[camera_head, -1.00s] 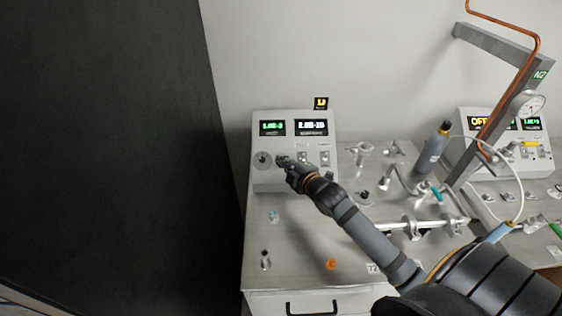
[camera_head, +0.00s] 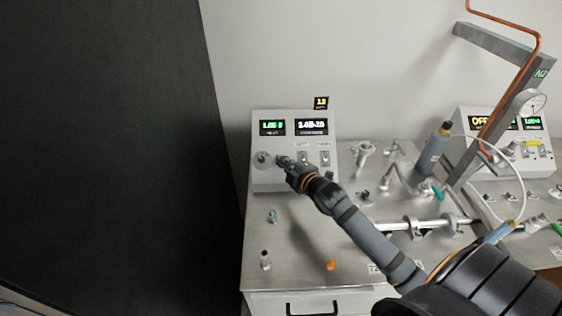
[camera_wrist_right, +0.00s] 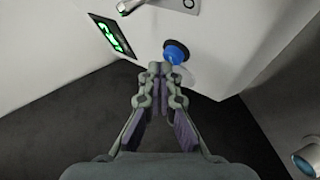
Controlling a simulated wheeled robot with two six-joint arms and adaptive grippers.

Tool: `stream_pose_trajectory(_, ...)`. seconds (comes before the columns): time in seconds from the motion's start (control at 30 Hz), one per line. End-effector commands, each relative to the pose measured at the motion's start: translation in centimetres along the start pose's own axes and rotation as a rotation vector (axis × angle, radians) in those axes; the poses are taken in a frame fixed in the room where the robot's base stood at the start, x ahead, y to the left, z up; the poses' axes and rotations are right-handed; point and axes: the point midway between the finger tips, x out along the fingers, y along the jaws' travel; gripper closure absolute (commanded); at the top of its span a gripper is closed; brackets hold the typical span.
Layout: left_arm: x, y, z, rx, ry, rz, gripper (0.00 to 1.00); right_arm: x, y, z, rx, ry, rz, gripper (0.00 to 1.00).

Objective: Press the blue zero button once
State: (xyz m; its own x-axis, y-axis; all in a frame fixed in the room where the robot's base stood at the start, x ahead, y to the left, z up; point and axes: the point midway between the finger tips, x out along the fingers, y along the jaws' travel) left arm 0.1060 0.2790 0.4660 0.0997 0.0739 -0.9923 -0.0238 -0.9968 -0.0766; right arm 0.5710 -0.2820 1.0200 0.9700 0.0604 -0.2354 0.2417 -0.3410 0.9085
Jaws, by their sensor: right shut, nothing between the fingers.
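The blue zero button (camera_wrist_right: 176,53) is a round blue cap on a dark ring, set in the white panel in the right wrist view. My right gripper (camera_wrist_right: 160,69) is shut and empty. Its tips are just below the button in that picture and overlap its lower edge; I cannot tell whether they touch it. My left gripper is not in view.
The box carries a green display (camera_head: 271,127), a white display (camera_head: 311,126) and toggle switches (camera_head: 325,158). A small yellow display (camera_head: 320,103) is above it. The steel bench (camera_head: 297,222) holds small fittings, an orange cap (camera_head: 331,265) and a grey bottle (camera_head: 432,150).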

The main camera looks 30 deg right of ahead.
Motion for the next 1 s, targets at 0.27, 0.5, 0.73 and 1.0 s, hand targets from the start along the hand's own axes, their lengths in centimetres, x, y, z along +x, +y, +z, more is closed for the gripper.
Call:
stream_pose_trajectory(0.27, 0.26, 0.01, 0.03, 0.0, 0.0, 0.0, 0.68, 0.19, -0.18, 0.15, -0.001, 0.0, 0.0, 1.0)
stream_pose_trajectory(0.5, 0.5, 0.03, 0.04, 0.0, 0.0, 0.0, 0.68, 0.4, -0.31, 0.31, -0.001, -0.001, 0.0, 1.0)
stream_pose_trajectory(0.73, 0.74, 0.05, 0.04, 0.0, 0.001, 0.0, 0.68, 0.59, -0.45, 0.45, -0.001, 0.0, 0.0, 1.0)
stream_pose_trajectory(1.0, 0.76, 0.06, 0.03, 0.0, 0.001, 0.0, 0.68, 0.64, -0.47, 0.48, 0.0, -0.001, 0.0, 1.0)
